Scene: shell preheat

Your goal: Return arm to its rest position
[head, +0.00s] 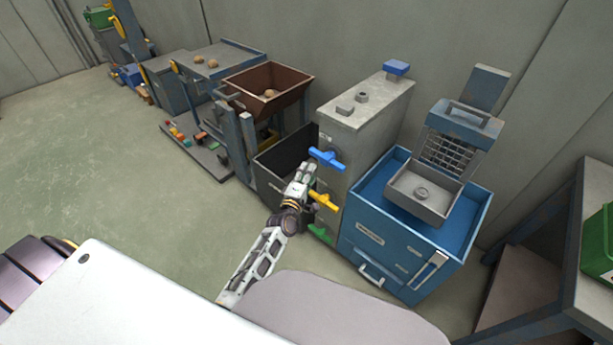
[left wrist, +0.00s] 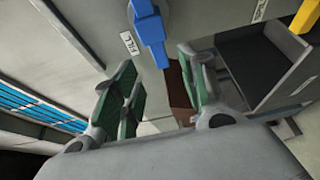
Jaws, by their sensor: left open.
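My left arm (head: 262,255) reaches forward from the bottom of the head view to the front of a grey valve cabinet (head: 370,108). My left gripper (head: 306,168) is close to the blue valve handle (head: 327,158), just below and left of it. In the left wrist view the gripper (left wrist: 158,72) is open, with green pads on its fingers. The blue handle (left wrist: 149,30) reaches down toward the gap between the fingertips, beside a label reading FILL (left wrist: 129,43). I cannot tell whether they touch. My right gripper is not in view.
A yellow handle (head: 323,201) and a green handle (head: 321,233) sit lower on the cabinet. A dark open bin (head: 268,183) stands left of it, a blue machine (head: 385,247) to its right. A brown hopper (head: 245,88) stands farther back. The floor at left (head: 90,165) is clear.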

